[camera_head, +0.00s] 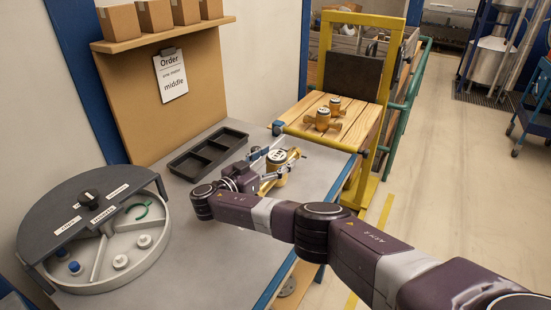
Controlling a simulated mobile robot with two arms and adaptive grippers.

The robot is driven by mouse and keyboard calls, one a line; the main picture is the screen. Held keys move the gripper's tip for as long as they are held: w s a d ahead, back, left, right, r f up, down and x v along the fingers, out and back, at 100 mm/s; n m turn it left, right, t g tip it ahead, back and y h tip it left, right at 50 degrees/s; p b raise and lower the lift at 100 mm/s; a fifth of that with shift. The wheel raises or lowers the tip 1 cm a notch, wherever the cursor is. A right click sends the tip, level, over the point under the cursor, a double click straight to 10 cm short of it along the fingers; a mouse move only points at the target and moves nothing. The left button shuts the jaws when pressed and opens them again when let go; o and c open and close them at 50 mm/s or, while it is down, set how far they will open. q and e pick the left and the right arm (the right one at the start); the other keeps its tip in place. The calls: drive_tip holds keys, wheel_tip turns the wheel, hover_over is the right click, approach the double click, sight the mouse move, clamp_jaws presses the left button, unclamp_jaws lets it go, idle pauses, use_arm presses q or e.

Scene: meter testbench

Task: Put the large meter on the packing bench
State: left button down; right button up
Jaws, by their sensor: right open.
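A brass meter with a round white dial (284,157) is at the right part of the grey bench (221,243), close to its blue edge. My right gripper (274,167) is at this meter, its jaws open and close around or beside the body; the gripper partly hides the meter. I cannot tell whether they touch. Two more brass meters are on the wooden slatted cart: one in front (322,121) and a smaller-looking one behind (335,104). I cannot tell for sure which meter is the large one. My left gripper is not in view.
A black compartment tray (208,154) lies empty behind the gripper. A round grey sorter (118,262) with small parts stands at left. A clipboard (171,75) reads "Order one meter middle". Boxes line a shelf (165,36). The cart (347,126) has a yellow frame. Bench front is clear.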

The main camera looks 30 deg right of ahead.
drive_tip(key=b+v, duration=0.2)
drive_tip(key=v, duration=0.9)
drive_tip(key=shift+s+a, duration=0.2)
drive_tip(key=shift+a, duration=0.25)
